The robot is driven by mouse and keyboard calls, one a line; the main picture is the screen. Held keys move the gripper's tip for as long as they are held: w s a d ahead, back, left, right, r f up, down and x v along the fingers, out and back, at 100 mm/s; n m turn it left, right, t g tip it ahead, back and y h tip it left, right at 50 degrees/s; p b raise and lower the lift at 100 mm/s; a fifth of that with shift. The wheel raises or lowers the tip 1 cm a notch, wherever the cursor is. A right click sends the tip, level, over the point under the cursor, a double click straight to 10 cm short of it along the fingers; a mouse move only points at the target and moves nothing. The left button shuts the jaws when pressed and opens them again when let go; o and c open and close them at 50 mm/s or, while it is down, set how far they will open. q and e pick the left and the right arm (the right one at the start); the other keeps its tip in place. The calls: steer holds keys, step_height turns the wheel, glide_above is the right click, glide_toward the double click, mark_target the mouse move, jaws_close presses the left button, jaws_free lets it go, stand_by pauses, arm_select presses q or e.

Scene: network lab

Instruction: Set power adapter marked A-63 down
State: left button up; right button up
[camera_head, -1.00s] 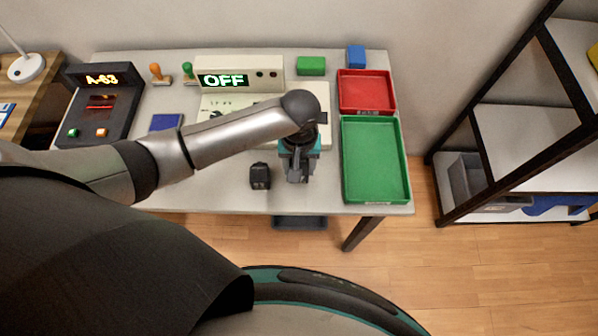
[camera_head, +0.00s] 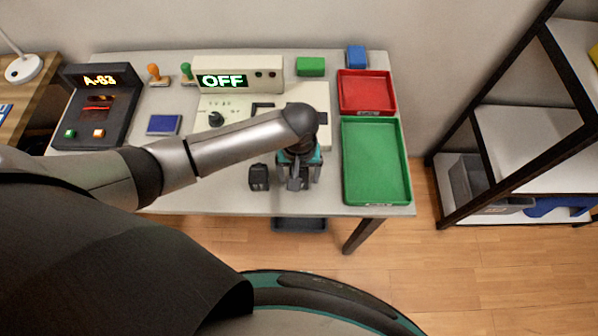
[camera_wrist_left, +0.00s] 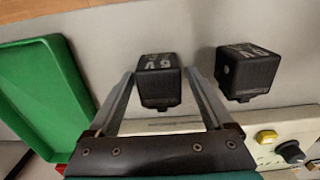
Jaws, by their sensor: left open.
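My left gripper (camera_head: 297,182) is open above the front of the grey table. In the left wrist view its two fingers (camera_wrist_left: 168,95) stand on either side of a black box-shaped power adapter (camera_wrist_left: 158,82), with visible gaps. The adapter has pale voltage lettering on its face. In the head view it is mostly hidden by the gripper. A second, similar black adapter (camera_head: 259,176) stands just left of the gripper; it also shows in the left wrist view (camera_wrist_left: 247,72), outside the fingers. I cannot read A-63 on either adapter. My right gripper is out of view.
A dark scanner (camera_head: 98,105) at the left displays A-63. A test unit (camera_head: 240,75) showing OFF stands behind the gripper. A green tray (camera_head: 376,197) lies close on the right, with a red tray (camera_head: 366,108) behind it. The table's front left is clear.

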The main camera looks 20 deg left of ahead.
arm_select(q)
step_height(320, 180, up, 12)
steer(key=p, duration=0.3)
steer(key=shift+f+p, duration=0.25)
steer(key=shift+p, duration=0.05)
steer(key=shift+r, duration=0.45)
